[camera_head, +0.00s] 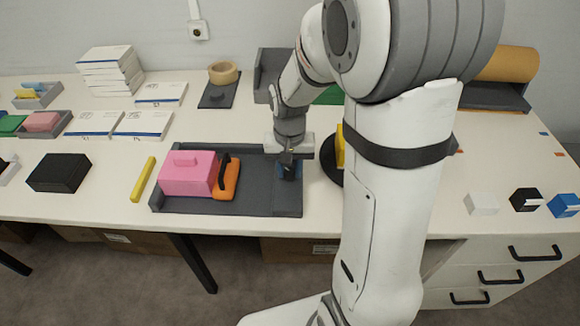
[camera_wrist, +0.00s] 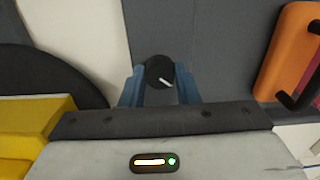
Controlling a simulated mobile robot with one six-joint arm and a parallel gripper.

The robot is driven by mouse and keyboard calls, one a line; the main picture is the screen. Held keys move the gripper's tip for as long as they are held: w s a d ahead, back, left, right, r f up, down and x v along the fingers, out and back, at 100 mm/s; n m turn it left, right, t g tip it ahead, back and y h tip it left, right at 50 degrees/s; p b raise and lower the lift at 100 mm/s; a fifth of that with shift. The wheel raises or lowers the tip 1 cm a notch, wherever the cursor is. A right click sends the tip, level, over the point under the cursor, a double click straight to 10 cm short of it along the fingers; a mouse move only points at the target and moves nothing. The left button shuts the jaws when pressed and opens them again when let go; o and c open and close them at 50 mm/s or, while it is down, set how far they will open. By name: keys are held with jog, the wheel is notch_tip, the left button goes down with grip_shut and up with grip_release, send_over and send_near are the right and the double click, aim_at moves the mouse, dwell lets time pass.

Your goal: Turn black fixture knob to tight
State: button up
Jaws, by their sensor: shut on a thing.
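The black fixture knob (camera_wrist: 160,72) is round with a white pointer line, which points to the lower right in the wrist view. My gripper (camera_wrist: 160,88) has its blue fingers on either side of the knob and is shut on it. In the head view my gripper (camera_head: 289,168) points down at the right part of the dark grey fixture tray (camera_head: 250,205), and the knob is hidden there. A pink block (camera_head: 187,174) with a raised top and an orange clamp piece with a black handle (camera_head: 228,178) sit in the tray. Tight markings are not readable.
A yellow bar (camera_head: 143,179) and a black box (camera_head: 58,173) lie left of the tray. A yellow object on a black round base (camera_head: 331,168) stands close to the right of my gripper. White, black and blue small blocks sit farther right.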

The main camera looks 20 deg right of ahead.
aim_at(289, 171)
jog(key=m, duration=0.4)
jog(key=shift+m, duration=0.3)
jog(key=m, duration=0.4)
jog(key=shift+m, duration=0.3)
jog(key=o, duration=1)
notch_tip(289, 171, up, 8)
jog(key=shift+f+p, duration=0.1)
jog(key=shift+p, duration=0.55)
